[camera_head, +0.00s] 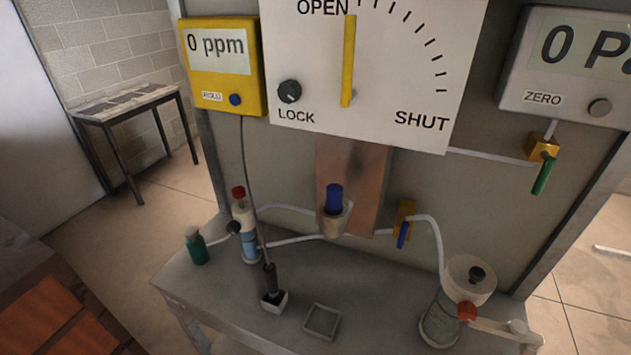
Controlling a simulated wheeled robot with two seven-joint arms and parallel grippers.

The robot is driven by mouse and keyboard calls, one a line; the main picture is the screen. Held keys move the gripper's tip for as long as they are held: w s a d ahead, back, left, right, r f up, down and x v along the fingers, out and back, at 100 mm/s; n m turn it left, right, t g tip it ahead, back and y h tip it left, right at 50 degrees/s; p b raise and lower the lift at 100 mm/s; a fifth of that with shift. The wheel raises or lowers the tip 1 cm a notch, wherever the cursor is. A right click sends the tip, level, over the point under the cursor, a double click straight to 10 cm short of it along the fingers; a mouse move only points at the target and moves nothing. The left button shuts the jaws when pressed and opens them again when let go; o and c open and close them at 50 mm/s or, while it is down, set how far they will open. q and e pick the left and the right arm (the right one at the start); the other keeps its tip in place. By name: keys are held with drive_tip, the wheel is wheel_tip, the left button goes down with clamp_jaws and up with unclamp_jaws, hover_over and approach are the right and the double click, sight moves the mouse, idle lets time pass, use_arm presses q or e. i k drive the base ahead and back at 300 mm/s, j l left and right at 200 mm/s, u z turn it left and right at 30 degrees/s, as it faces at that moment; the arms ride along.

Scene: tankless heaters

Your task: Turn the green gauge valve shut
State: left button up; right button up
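The green gauge valve handle (543,176) hangs below a brass valve body (542,149) at the right of the panel. It points down, tilted slightly to the left at its lower end. The brass body sits under the grey gauge box (565,68), which reads "0 Pa" with its right side cut off. A white tube runs into the brass body from the left. Neither of my grippers shows in the head view.
A dial board (380,90) has its yellow pointer near OPEN. A blue-handled valve (403,234) is lower on the panel. A yellow ppm meter (222,68) hangs at left. The bench (360,310) holds a glass jar (440,318), a bottle (196,246) and a small tray (322,308).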

sight(549, 160)
drive_tip(key=j+z, duration=0.15)
drive_tip(key=z, duration=0.3)
drive_tip(key=j+z, duration=0.15)
drive_tip(key=z, duration=0.3)
drive_tip(key=k+j+z, duration=0.1)
drive_tip(key=z, duration=0.35)
drive_tip(key=k+j+z, duration=0.1)
drive_tip(key=z, duration=0.35)
drive_tip(key=k+j+z, duration=0.1)
drive_tip(key=z, duration=0.35)
